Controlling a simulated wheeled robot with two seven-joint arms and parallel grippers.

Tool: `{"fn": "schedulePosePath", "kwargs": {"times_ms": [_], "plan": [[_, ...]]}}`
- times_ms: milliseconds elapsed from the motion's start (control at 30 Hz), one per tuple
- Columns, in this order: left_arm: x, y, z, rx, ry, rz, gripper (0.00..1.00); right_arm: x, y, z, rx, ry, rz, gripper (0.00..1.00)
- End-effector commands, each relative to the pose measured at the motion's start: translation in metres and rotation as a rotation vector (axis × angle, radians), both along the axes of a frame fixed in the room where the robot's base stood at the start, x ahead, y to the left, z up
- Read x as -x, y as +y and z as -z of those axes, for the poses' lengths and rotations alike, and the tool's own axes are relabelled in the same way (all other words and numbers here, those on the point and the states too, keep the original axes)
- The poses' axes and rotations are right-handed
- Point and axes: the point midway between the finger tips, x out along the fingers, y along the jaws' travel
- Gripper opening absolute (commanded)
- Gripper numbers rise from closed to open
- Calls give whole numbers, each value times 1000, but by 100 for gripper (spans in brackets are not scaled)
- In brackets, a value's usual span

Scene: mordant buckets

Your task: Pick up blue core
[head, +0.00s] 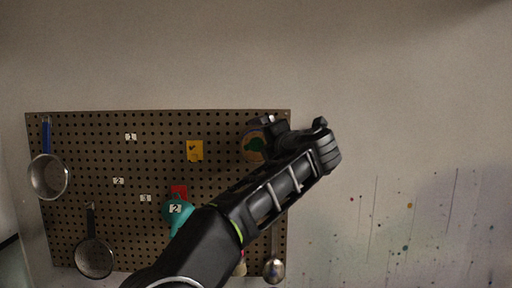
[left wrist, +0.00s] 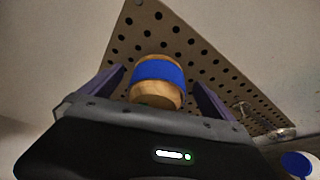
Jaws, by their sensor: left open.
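In the left wrist view, a pale wooden core with a blue band (left wrist: 158,72) stands out in front of the pegboard. My left gripper (left wrist: 157,78) is open, with one purple-grey finger on each side of the core. I cannot tell whether the fingers touch it. In the head view my left gripper (head: 264,124) is at the pegboard's upper right. My right gripper is not in view.
A blue-and-white round thing (left wrist: 299,164) shows at lower right.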

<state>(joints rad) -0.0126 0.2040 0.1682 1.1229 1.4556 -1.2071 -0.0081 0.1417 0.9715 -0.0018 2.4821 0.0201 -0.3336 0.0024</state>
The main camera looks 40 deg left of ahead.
Motion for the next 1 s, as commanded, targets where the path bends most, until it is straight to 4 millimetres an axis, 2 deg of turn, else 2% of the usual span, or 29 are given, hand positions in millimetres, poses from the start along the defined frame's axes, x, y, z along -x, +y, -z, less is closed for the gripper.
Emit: {"fn": "schedulePosePath", "kwargs": {"times_ms": [67,833,1000], "plan": [[0,0,0,0,0,0,99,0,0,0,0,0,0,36],[0,0,0,0,0,0,36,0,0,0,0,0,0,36],[0,0,0,0,0,1,36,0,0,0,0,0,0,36]]}}
